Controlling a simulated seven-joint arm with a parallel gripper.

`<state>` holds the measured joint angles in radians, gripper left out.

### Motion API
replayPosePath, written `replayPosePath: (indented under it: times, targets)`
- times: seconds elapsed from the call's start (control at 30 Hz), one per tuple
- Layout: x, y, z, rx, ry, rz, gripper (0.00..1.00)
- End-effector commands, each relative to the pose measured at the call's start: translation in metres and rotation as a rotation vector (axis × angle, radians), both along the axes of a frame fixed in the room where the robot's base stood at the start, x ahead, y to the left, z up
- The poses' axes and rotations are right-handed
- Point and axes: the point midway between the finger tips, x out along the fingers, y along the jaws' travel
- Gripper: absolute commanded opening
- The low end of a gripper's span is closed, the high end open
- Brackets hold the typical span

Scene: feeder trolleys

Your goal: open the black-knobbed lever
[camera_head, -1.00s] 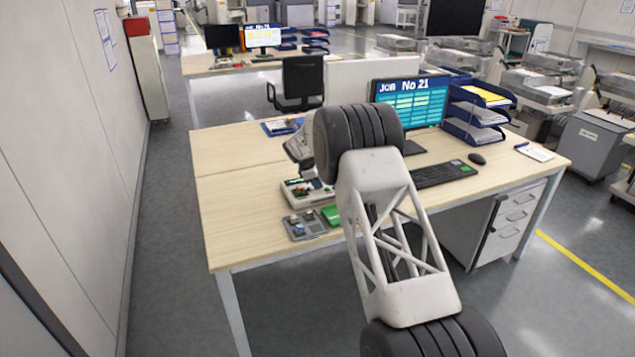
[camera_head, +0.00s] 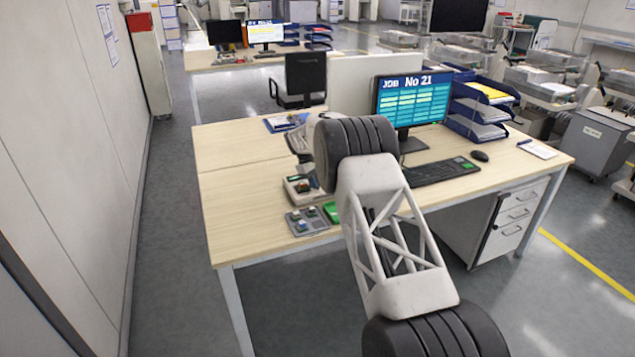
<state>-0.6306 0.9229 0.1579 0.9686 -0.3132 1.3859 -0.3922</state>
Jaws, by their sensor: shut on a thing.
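A small whitish box (camera_head: 299,188) with coloured parts on top stands on the near desk, left of my arm. My gripper (camera_head: 308,166) is at this box, mostly hidden behind my own dark ribbed arm joint; only a pale grey part of the wrist shows above the box. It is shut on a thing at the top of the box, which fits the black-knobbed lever. The lever and its knob are too small and covered to make out, so its angle cannot be told.
A grey tray of small parts (camera_head: 308,220) and a green piece (camera_head: 330,211) lie in front of the box. A monitor (camera_head: 411,100), keyboard (camera_head: 439,171) and blue letter trays (camera_head: 474,128) stand to the right. The desk's left part (camera_head: 236,192) is bare.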

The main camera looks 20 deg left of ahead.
Motion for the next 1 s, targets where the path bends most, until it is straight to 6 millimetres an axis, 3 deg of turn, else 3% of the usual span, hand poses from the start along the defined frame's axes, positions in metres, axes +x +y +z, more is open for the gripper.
replayPosePath:
  times: [0.53, 0.57, 0.7, 1.0]
  targets:
    - [-0.0013, 0.0014, 0.0012, 0.001, 0.000, -0.036, 0.00]
    - [-0.0013, 0.0014, 0.0012, 0.001, 0.000, -0.035, 0.24]
    - [-0.0014, 0.0012, 0.0007, 0.001, 0.000, -0.035, 0.46]
    - [-0.0011, 0.0010, 0.0008, 0.001, 0.000, -0.035, 0.47]
